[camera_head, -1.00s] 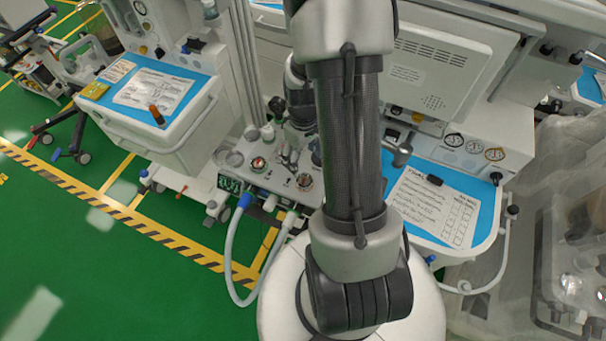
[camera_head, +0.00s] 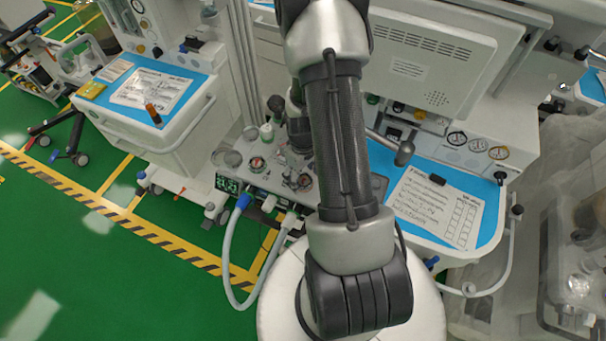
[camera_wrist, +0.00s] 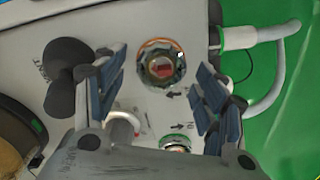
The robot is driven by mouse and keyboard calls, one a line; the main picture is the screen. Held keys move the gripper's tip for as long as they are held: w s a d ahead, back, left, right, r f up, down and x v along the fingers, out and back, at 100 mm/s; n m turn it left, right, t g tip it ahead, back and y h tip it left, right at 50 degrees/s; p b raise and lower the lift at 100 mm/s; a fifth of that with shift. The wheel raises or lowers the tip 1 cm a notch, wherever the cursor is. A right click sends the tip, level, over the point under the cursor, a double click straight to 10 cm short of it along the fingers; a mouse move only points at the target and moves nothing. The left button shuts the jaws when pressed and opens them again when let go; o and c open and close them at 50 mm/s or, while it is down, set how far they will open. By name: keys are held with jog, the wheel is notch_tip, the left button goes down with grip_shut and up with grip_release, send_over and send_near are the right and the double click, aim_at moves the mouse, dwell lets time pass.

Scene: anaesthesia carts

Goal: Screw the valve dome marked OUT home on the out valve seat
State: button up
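In the wrist view, my gripper (camera_wrist: 162,72) is open, its blue-padded fingers apart on either side of a round valve fitting (camera_wrist: 160,63). The fitting has an orange-brown ring, a clear glossy top and a red centre. I see no finger touching it. I cannot tell whether the clear top is a separate dome, and no OUT mark is readable. A second round fitting (camera_wrist: 176,144) lies below, partly hidden by my gripper body. Black arrows are printed between them. In the head view, the valve panel (camera_head: 268,180) shows a red-centred fitting (camera_head: 257,163) at left; my arm hides much beyond it.
A black knob (camera_wrist: 68,65) and a silver knob (camera_wrist: 122,124) stand near my left finger. A white hose connector (camera_wrist: 238,37) is at right. In the head view, a corrugated hose (camera_head: 228,255) loops from the panel's front, and blue worktops lie left and right (camera_head: 410,225).

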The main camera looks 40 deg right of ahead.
jog(key=c, duration=1.2)
jog(key=m, duration=0.5)
jog(key=shift+d+m, duration=0.1)
jog(key=shift+m, duration=0.3)
jog(key=m, duration=0.5)
jog(key=shift+s, duration=0.1)
jog(key=m, duration=0.4)
jog(key=shift+d, duration=0.1)
jog(key=m, duration=0.4)
jog(key=shift+s, duration=0.15)
jog(key=m, duration=0.6)
jog(key=o, duration=1)
jog(key=shift+s, duration=0.1)
